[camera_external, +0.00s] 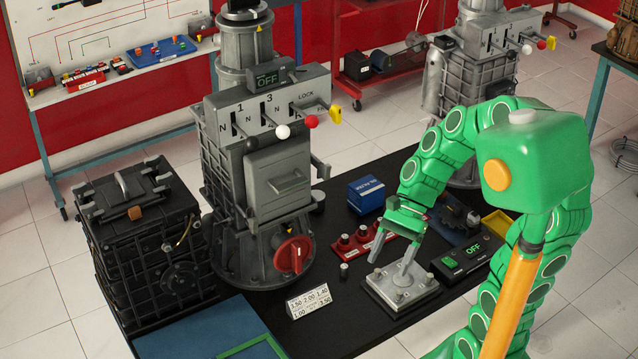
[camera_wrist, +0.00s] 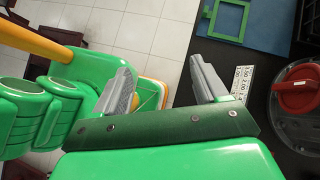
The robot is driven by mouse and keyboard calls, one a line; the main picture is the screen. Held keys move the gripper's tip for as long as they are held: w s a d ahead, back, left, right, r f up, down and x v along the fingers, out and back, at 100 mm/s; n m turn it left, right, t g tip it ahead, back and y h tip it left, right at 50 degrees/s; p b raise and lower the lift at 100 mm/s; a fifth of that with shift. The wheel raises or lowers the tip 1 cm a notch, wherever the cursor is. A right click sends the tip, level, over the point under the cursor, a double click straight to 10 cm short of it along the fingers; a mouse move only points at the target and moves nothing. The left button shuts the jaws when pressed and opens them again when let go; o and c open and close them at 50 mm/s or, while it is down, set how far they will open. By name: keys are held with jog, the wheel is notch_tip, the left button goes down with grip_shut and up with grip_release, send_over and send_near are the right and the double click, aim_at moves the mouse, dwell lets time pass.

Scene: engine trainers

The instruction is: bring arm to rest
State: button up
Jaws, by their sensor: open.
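My green arm rises at the right of the external view and bends over to the black table. My gripper (camera_external: 390,262) points down above a light grey square plate (camera_external: 376,284) near the table's front. Its two grey fingers are apart, with nothing seen between them. Whether the fingertips touch the plate I cannot tell. In the wrist view the fingers (camera_wrist: 160,72) are also spread, with pale floor tiles and part of my green and orange arm behind them.
A grey engine unit with a red knob (camera_external: 293,254) stands left of the gripper. A number card (camera_external: 309,301), a red block with knobs (camera_external: 358,243), a blue box (camera_external: 366,194) and a black box marked OFF (camera_external: 465,258) are nearby. A black machine (camera_external: 150,245) stands far left.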

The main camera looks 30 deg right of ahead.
jog(key=s+d+n+t+h, duration=0.1)
jog(key=s+d+n+h, duration=0.7)
jog(key=d+n, duration=0.4)
jog(key=shift+s+d+n+t, duration=0.25)
jog(key=shift+s+n+t, duration=0.1)
jog(key=shift+n, duration=0.35)
